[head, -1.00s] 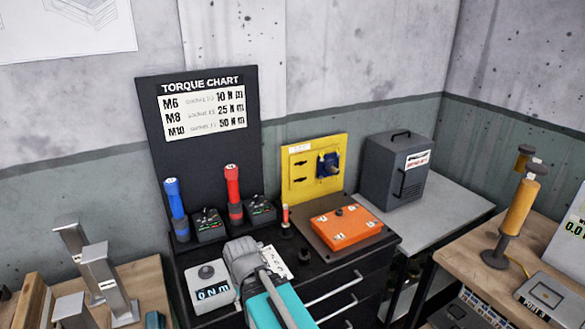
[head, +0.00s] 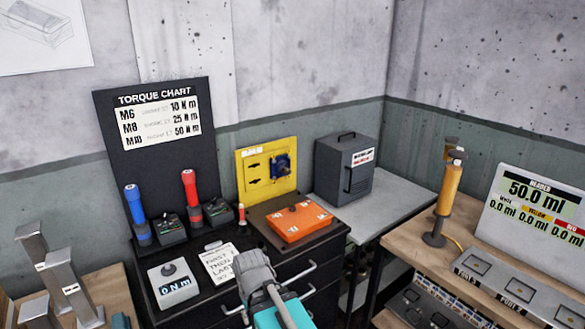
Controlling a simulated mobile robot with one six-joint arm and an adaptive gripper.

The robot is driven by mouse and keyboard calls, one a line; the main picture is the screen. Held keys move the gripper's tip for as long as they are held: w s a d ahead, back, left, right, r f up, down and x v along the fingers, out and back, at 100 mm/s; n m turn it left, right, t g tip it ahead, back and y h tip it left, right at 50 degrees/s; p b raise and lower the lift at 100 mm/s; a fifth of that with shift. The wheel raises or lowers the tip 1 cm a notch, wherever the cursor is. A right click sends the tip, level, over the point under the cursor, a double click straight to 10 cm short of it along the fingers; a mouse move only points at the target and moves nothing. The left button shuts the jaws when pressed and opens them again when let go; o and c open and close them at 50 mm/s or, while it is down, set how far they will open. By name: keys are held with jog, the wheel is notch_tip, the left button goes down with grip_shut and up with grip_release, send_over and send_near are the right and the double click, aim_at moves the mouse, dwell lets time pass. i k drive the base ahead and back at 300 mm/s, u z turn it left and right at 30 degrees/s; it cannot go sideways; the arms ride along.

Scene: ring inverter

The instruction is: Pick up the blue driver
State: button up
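The blue driver (head: 135,205) stands upright in a dark holder at the left of the black bench, in front of the torque chart board. It looks free, with nothing touching it from above. The red driver (head: 190,188) stands to its right in a similar holder. Part of my arm, grey and teal, reaches in from the bottom middle, to the right of and nearer than the blue driver. No gripper fingers show, so I cannot see whether they are open or shut.
A torque display (head: 173,285) reading 0 Nm and a paper note (head: 220,262) lie in front of the drivers. An orange box (head: 299,221) and yellow panel (head: 266,172) are to the right. Grey metal posts (head: 62,275) stand on the left table. A dispenser (head: 447,195) stands far right.

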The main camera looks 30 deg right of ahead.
aim_at(132, 193)
jog(key=z, duration=0.4)
jog(key=k, duration=0.85)
jog(key=z, duration=0.65)
jog(key=i, duration=1.5)
jog(key=u, duration=0.35)
jog(key=i, duration=0.8)
jog(key=u, duration=1.35)
